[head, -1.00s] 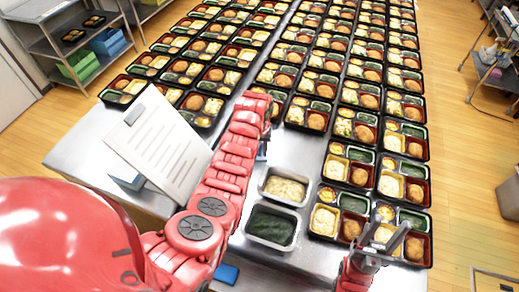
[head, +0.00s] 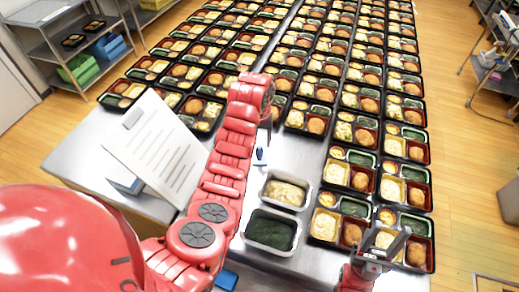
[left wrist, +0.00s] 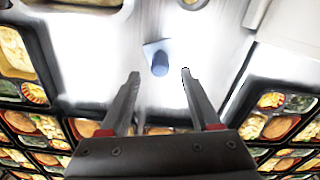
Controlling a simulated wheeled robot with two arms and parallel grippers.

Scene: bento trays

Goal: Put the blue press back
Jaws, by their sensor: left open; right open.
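The blue press (head: 261,156) stands on the metal table, just behind the trays of food and partly hidden by my left arm in the head view. In the left wrist view the press (left wrist: 159,61) shows as a blue knob on a pale plate, beyond the fingertips and in line with the gap between them. My left gripper (left wrist: 159,76) is open and empty, apart from the press; in the head view its fingers are mostly hidden. My right gripper (head: 385,243) is open and empty over the near right bento boxes.
A metal pan of pale food (head: 285,205) and a pan of dark greens (head: 270,247) stand close to the press. Filled bento boxes cover the table beyond and right. A white sheet on a stand (head: 155,148) is left. A blue item (head: 228,279) lies near the front.

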